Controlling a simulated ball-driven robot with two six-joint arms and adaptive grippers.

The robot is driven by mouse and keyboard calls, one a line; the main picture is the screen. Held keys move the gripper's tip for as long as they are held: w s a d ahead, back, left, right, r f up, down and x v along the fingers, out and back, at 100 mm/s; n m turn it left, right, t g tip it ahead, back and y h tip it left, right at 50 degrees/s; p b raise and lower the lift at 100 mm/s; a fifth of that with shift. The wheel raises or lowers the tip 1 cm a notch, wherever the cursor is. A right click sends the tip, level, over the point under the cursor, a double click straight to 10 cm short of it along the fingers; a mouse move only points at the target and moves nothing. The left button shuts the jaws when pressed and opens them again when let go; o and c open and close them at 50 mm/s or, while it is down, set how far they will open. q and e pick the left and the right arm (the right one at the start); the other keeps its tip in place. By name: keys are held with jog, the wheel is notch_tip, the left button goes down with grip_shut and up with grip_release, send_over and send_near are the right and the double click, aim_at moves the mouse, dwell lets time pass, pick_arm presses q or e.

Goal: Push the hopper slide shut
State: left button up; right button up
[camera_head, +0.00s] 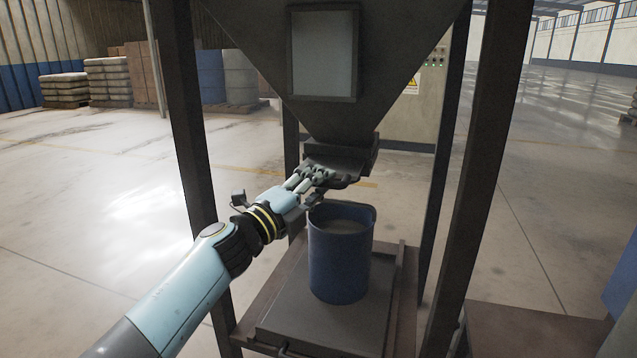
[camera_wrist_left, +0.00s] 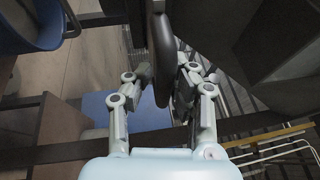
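The hopper (camera_head: 370,45) is a dark grey funnel on a steel frame, with its outlet low in the middle. The hopper slide (camera_head: 340,157) sits under the outlet, and its front part sticks out toward me. Its dark curved handle (camera_wrist_left: 162,55) passes between my left fingers in the wrist view. My left gripper (camera_head: 325,175) reaches the slide front from the left, its fingers close on both sides of the handle (camera_wrist_left: 164,85). A blue bucket (camera_head: 340,262) with grey contents stands upright below the outlet. My right gripper is not in view.
The bucket stands on a dark platform (camera_head: 285,325) between the frame legs (camera_head: 190,150). A cabinet with a warning sign (camera_head: 412,85) stands behind. Pallets with stacked sacks (camera_head: 108,80) and drums are far left. The floor around is mostly clear.

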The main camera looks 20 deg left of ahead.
pick_arm(q)
jog(key=shift+o, duration=1.4)
jog(key=shift+r, duration=0.1)
jog(key=shift+s, duration=0.15)
jog(key=v, duration=1.1)
jog(key=shift+s+a, duration=0.2)
jog(key=shift+s, duration=0.15)
